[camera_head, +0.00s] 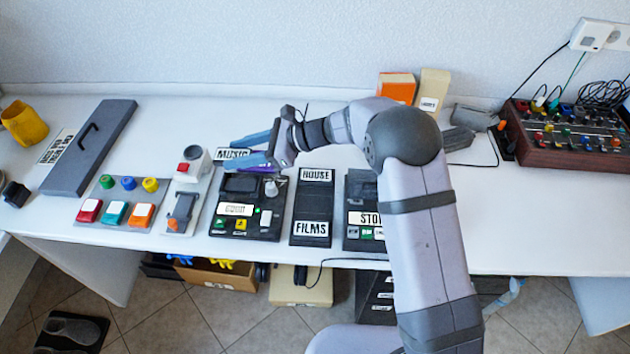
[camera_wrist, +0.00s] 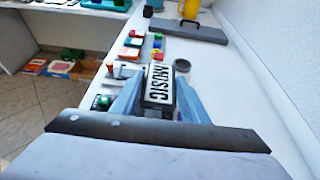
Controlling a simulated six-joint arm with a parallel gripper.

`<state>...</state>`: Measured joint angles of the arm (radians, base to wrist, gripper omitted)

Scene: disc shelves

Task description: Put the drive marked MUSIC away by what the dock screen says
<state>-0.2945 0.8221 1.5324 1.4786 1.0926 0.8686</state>
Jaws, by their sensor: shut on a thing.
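My gripper (camera_head: 243,155) is shut on the dark drive marked MUSIC (camera_head: 232,153), above the back of the left black dock (camera_head: 265,225). In the wrist view the drive (camera_wrist: 160,85) sits between the blue fingers, its white MUSIC label facing the camera. This dock has a dark panel, a white label too small to read surely, and green and yellow buttons. A second black dock (camera_head: 357,188) has a label starting STO, the rest hidden by my arm. I cannot read any screen message.
A black block labelled HOUSE and FILMS (camera_head: 316,204) stands between the docks. Left are a lever unit (camera_head: 181,212), a coloured button panel (camera_head: 122,210) and a grey handled lid (camera_head: 92,150). Orange (camera_head: 397,87) and beige (camera_head: 432,88) boxes stand behind my arm. A control box (camera_head: 570,135) is right.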

